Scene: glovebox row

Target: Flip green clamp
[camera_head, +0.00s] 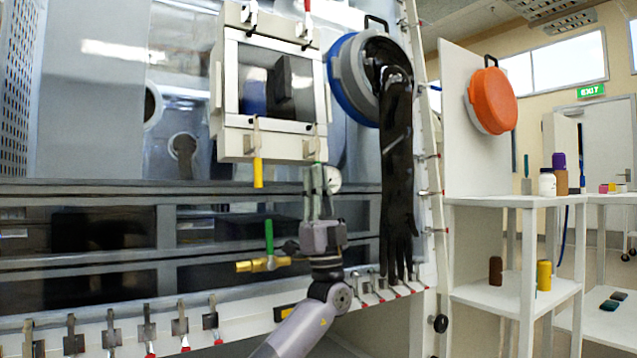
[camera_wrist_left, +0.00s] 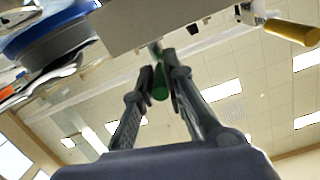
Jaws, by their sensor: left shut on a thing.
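The green clamp's handle (camera_wrist_left: 160,84) hangs below the lower edge of the white box-like door (camera_head: 226,147) on the glovebox front. My left gripper (camera_head: 319,178) comes up from below and is shut on this handle. In the left wrist view, its two fingers (camera_wrist_left: 164,80) stand on either side of the green handle. In the head view the fingers mostly hide the handle. The yellow clamp (camera_head: 258,172) hangs down at the same lower edge, to the left; its yellow handle also shows in the left wrist view (camera_wrist_left: 292,32). My right gripper is not in view.
A long black glove (camera_head: 397,170) hangs from a blue-rimmed port (camera_head: 345,80) just right of my gripper. A brass valve with a green lever (camera_head: 268,237) sticks out at lower left. Several hooks line the bottom ledge. White shelves (camera_head: 500,203) with bottles stand at right.

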